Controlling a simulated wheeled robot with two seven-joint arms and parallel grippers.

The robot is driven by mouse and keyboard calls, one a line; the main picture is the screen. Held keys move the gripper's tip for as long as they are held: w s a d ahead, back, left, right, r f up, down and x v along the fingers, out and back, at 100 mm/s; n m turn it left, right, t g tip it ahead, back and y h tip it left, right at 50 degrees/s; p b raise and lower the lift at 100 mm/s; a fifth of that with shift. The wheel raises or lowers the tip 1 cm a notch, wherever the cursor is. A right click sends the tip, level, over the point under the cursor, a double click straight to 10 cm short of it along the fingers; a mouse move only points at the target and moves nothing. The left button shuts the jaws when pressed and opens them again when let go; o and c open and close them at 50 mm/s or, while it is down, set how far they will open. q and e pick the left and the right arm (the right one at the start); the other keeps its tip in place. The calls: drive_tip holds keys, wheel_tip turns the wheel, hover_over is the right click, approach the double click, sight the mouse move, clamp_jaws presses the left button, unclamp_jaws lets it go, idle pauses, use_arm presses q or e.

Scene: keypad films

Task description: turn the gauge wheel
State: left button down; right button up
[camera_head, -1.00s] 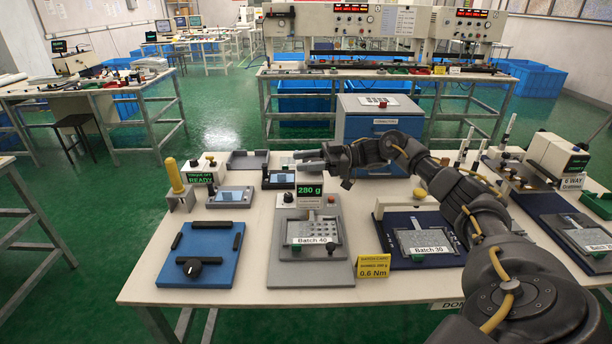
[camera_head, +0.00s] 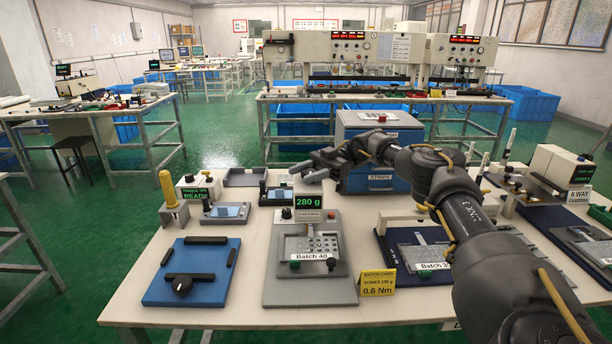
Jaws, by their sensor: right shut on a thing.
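The gauge (camera_head: 320,282) is a grey stand on the table with a green 280 g display (camera_head: 308,201) and a tray labelled Batch 40 (camera_head: 310,255). A small dark knob (camera_head: 286,213) is beside the display; I cannot tell if it is the gauge wheel. My right gripper (camera_head: 312,172) appears above and behind the display in the picture, fingers pointing left. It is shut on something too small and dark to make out. My left gripper is out of view.
A Batch 30 fixture (camera_head: 385,251) is right of a yellow card (camera_head: 377,283) marked 0.6 Nm. A yellow-handled tool (camera_head: 170,190) stands at the left, near a small display box (camera_head: 199,190). My right arm crosses the table's right side.

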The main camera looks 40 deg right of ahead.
sight(306, 174)
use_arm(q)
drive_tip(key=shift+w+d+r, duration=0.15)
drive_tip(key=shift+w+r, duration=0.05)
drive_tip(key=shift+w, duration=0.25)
use_arm(e)
drive_tip(key=shift+s+a+f+n+g, duration=0.1)
drive_tip(key=shift+n+g, duration=0.35)
drive_tip(key=shift+g, duration=0.25)
drive_tip(key=shift+s+f+n+g, duration=0.1)
drive_tip(key=shift+n+g, duration=0.35)
drive_tip(key=shift+g, duration=0.25)
drive_tip(key=o, duration=1)
drive_tip(key=shift+w+r, duration=0.1)
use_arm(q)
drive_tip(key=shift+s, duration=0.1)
